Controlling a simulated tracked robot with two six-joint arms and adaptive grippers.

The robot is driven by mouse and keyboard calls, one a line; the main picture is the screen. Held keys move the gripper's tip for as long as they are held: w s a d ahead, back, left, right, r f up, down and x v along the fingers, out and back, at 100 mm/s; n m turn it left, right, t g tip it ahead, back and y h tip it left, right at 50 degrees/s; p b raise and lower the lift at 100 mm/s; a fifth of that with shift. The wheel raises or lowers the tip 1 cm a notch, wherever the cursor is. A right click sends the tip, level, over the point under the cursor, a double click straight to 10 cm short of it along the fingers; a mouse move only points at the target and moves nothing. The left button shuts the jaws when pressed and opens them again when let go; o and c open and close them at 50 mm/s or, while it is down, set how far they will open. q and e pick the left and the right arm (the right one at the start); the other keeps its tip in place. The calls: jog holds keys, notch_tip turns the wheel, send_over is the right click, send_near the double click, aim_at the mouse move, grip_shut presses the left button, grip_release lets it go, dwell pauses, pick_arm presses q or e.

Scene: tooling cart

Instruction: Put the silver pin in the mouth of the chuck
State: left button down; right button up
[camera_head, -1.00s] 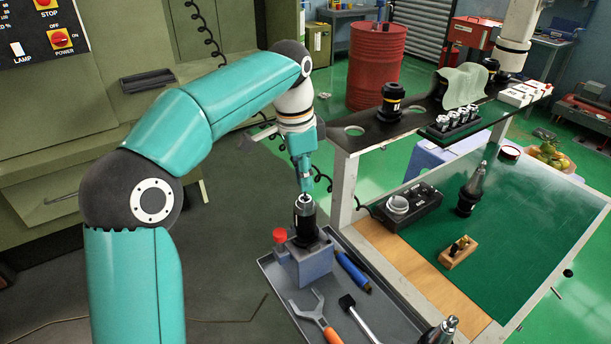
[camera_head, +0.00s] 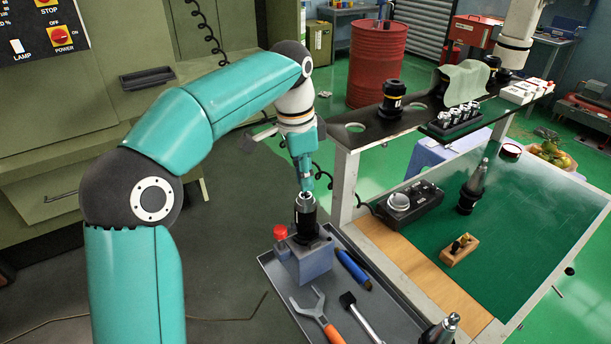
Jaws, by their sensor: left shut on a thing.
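The chuck (camera_head: 306,217) is a black upright holder with a silver top, standing in a grey-blue block (camera_head: 312,261) on the tray at the bottom of the view. Its mouth faces up. My left gripper (camera_head: 307,186) reaches down from above, teal and narrow, with its fingertips right over the chuck's mouth. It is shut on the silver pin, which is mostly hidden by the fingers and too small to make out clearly. I cannot tell whether the pin's lower end is inside the mouth. My right gripper is not in view.
The grey tray (camera_head: 375,325) also holds a red-capped item (camera_head: 281,232), a blue cylinder (camera_head: 353,270), an orange-handled wrench (camera_head: 318,316) and a black-headed tool (camera_head: 358,315). The cart's shelf (camera_head: 372,128) and post (camera_head: 343,190) stand close to the gripper's right. A black box (camera_head: 413,203) sits on the green mat.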

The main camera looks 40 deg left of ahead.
pick_arm(q)
jog(key=shift+f+b, duration=0.55)
jog(key=shift+f, duration=0.3)
dwell(0.4)
dwell(0.3)
jog(key=c, duration=1.1)
grip_release()
jog(key=shift+r, duration=0.1)
jog(key=shift+s+a+r, duration=0.15)
jog(key=shift+r, duration=1.65)
jog(key=shift+s+a+r, duration=0.1)
jog(key=shift+s+r, duration=0.05)
jog(key=shift+r, duration=1.65)
